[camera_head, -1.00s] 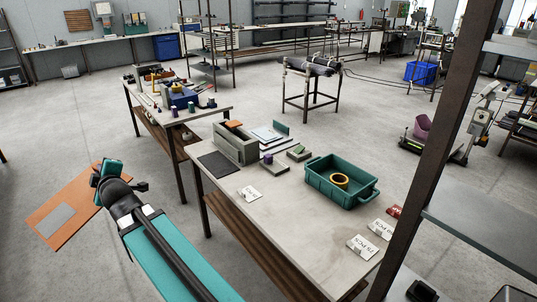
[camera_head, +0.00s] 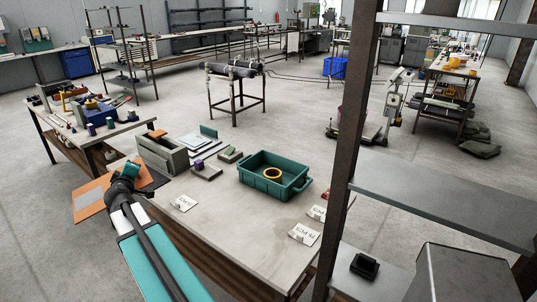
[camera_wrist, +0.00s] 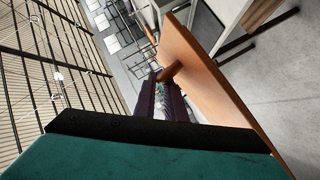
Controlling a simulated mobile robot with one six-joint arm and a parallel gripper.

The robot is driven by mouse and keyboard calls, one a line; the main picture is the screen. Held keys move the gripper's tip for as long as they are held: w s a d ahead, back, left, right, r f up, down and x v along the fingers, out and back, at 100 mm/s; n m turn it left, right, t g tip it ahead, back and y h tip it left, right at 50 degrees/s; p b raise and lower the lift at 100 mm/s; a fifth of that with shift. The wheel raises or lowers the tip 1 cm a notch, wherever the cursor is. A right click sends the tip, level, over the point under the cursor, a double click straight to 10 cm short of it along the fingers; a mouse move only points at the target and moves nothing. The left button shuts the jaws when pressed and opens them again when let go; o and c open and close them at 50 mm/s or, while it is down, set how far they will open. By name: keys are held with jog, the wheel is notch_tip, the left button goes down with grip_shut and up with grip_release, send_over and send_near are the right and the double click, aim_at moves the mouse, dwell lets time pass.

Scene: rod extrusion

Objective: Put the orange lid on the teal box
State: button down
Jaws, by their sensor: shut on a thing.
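The orange lid (camera_head: 84,193) is a flat panel with a grey patch, held out beyond the arm at the left of the head view. In the wrist view the lid (camera_wrist: 215,85) stands edge-on, with a round knob on its face. My gripper (camera_wrist: 170,92) is shut on that knob; the exact contact is small and partly hidden. The teal box (camera_head: 290,190) sits open on the near table, to the right of my gripper and well apart from it. A yellow ring (camera_head: 273,174) lies inside the box.
The near table (camera_head: 225,222) also carries a grey-green open bin (camera_head: 172,160), small blocks and white cards (camera_head: 304,234). A dark rack post (camera_head: 347,150) and grey shelves (camera_head: 440,195) stand at the right.

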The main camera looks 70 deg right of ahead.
jog(key=s+d+f+m+g+h+b, duration=0.15)
jog(key=s+d+m+g, duration=0.3)
jog(key=s+d, duration=0.7)
jog(key=s+d+f+m+g+h+b, duration=0.1)
jog(key=s+d+f+m+g+h, duration=0.3)
jog(key=s+d, duration=0.75)
jog(key=s+d+m+g+y+b, duration=0.1)
jog(key=s+d+m+g+y, duration=0.1)
jog(key=s+d, duration=0.7)
jog(key=s+d+m+g+y+b, duration=0.1)
jog(key=s+d+m+g, duration=0.3)
jog(key=s, duration=1.1)
jog(key=d+g+y, duration=0.1)
jog(key=d+g, duration=0.2)
jog(key=d, duration=0.1)
jog(key=shift+d+r, duration=0.35)
jog(key=shift+d, duration=0.05)
jog(key=shift+m+b, duration=0.25)
jog(key=shift+b, duration=0.15)
jog(key=shift+a+m+t+y+b, duration=0.1)
jog(key=shift+m+t+y+b, duration=0.2)
jog(key=shift+m+b, duration=0.75)
notch_tip(320, 180, down, 8)
jog(key=b, duration=0.6)
jog(key=shift+r+n+b, duration=0.25)
jog(key=shift+n+b, duration=0.1)
jog(key=shift+b, duration=0.05)
